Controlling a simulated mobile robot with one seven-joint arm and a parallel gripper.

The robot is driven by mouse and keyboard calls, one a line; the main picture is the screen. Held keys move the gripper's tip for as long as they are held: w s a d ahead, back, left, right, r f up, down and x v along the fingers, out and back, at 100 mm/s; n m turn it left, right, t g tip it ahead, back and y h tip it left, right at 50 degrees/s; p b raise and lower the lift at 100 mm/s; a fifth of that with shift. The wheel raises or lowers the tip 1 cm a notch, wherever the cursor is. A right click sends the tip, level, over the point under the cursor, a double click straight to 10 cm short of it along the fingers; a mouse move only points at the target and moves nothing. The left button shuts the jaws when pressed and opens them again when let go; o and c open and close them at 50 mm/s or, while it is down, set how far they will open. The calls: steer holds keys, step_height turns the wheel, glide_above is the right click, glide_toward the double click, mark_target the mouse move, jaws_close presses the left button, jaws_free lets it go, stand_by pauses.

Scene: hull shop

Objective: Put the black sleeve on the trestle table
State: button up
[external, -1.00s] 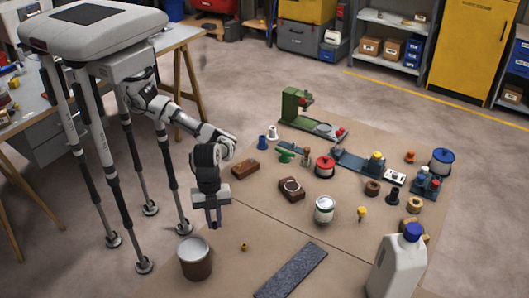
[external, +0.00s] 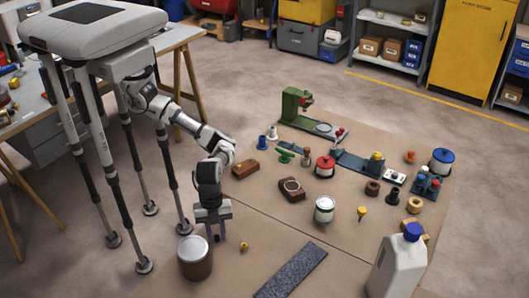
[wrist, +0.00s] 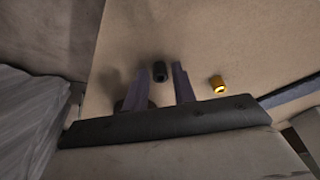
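The black sleeve (wrist: 160,72) is a small dark cylinder on the brown floor sheet, seen in the wrist view between and just beyond my fingertips. My gripper (wrist: 158,82) is open, with a finger on either side of the sleeve and gaps showing. In the external view my gripper (external: 216,238) points down low over the sheet; I cannot make the sleeve out there. The trestle table (external: 172,42), with a grey top and wooden legs, stands at the left, behind and beside my body.
A brown tin (external: 196,268) stands close to the gripper. A small brass piece (external: 244,246) lies right of it, also in the wrist view (wrist: 217,84). A dark strip (external: 290,272), a white jug (external: 398,265) and several parts occupy the sheet further right.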

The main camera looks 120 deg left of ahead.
steer(key=shift+o, duration=0.8)
steer(key=shift+r, duration=0.25)
steer(key=v, duration=1.1)
steer(key=shift+r+b, duration=0.35)
steer(key=shift+r, duration=0.05)
steer(key=shift+s, duration=0.1)
